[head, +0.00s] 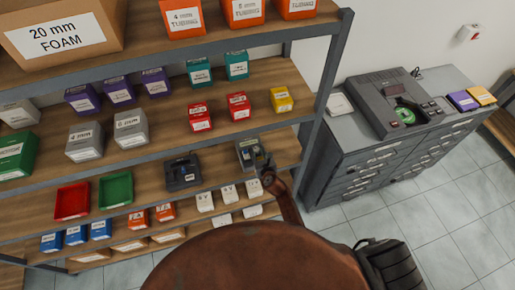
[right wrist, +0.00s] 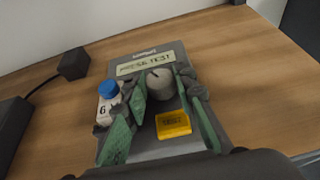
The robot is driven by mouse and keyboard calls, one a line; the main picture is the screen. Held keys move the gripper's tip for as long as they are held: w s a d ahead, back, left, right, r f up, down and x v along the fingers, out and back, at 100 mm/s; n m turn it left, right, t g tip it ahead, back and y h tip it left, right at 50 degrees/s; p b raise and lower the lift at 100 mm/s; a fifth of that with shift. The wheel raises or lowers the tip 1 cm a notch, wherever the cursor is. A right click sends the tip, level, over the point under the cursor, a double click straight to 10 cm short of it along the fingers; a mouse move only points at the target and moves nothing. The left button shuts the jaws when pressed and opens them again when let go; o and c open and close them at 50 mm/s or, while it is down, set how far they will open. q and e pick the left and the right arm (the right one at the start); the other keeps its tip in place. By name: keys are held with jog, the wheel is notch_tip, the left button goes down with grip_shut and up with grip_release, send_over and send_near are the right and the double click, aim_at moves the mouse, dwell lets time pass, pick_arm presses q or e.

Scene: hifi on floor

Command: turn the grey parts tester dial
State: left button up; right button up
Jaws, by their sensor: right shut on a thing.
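The grey parts tester (head: 246,150) sits on a wooden shelf, at the right end, in the head view. My right gripper (right wrist: 160,80) is shut on the dial, with a green-padded finger on each side. It shows small at the tester in the head view (head: 264,164). My left gripper is out of view.
A dark device (head: 182,173) stands left of the tester; a black block (right wrist: 73,63) with a cable lies nearby. A red tray (head: 72,201) and a green tray (head: 115,191) are further left. A shelf upright (head: 318,110) stands to the right. Small boxes fill other shelves.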

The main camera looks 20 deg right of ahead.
jog(key=shift+m+h, duration=0.3)
jog(key=o, duration=0.9)
